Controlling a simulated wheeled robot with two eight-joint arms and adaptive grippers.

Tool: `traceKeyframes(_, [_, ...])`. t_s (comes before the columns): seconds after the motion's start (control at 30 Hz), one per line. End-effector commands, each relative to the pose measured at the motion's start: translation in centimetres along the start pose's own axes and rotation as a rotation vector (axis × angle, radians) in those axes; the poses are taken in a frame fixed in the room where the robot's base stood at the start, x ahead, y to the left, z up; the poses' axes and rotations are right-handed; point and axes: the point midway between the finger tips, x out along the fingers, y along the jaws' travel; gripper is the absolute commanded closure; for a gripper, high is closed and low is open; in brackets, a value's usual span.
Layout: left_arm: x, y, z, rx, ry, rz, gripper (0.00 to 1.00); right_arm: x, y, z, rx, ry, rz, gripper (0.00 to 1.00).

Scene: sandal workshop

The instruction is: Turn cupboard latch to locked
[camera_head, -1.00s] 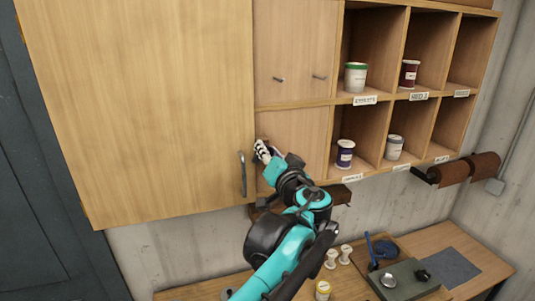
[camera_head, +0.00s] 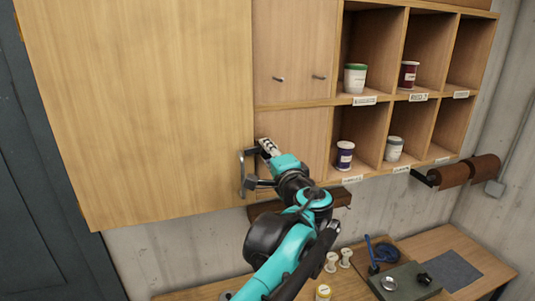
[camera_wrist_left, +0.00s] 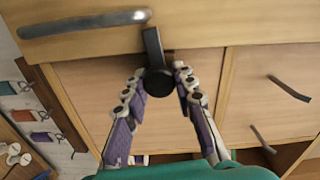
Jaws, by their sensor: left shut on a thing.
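The cupboard latch is a dark round knob (camera_wrist_left: 159,83) with a flat lever (camera_wrist_left: 153,46). In the left wrist view the lever points up, across the seam onto the large wooden door (camera_wrist_left: 230,20). My left gripper (camera_wrist_left: 160,80) is shut on the latch, with one finger on each side of the knob. In the head view my left gripper (camera_head: 259,164) is at the large door's right edge, beside the metal door handle (camera_head: 243,172), and hides the latch. The large door (camera_head: 140,110) looks closed. My right gripper is not in view.
Open cubbies with labelled jars (camera_head: 355,77) are to the right of the door. Below is a workbench (camera_head: 445,241) with spools, a green box (camera_head: 404,281) and a blue tool.

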Motion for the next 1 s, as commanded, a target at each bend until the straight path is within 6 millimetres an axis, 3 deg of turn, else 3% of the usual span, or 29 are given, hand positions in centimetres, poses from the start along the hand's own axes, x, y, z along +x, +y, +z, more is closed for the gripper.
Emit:
traceKeyframes(0.3, [-0.02,0.08,-0.02,0.122,0.001,0.001,1.0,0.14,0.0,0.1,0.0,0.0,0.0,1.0])
traceKeyframes(0.87, [-0.02,0.11,-0.01,0.147,0.001,0.001,1.0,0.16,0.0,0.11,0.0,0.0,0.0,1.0])
traceKeyframes(0.9, [-0.02,0.11,-0.01,0.147,0.001,0.001,0.63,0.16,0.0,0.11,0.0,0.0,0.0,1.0])
traceKeyframes(0.93, [-0.02,0.1,-0.01,0.147,0.001,0.001,0.55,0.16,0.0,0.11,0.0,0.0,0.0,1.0])
traceKeyframes(1.0, [-0.01,0.1,-0.01,0.147,0.001,0.001,0.53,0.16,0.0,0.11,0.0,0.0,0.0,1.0])
